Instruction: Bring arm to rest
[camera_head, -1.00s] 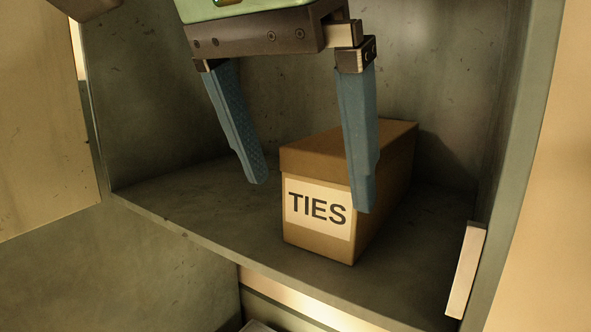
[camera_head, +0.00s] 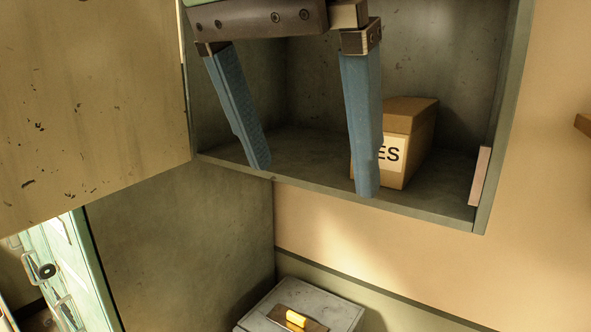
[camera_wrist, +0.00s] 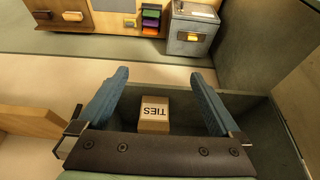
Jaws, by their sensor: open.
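My gripper (camera_head: 315,178) is open and empty, its two blue fingers spread wide in the head view. It is in front of a grey cabinet (camera_head: 330,140) with an open front. A brown box (camera_head: 421,118) with a white label stands upright on the cabinet floor behind the right finger, which hides part of the label. In the wrist view the box (camera_wrist: 155,127) shows between the fingers of my gripper (camera_wrist: 164,82), and its label reads TIES. The fingers look apart from the box.
A cabinet door (camera_head: 90,95) stands open at the left. A green unit (camera_head: 70,265) is at the lower left. The wall right of the cabinet is mostly bare.

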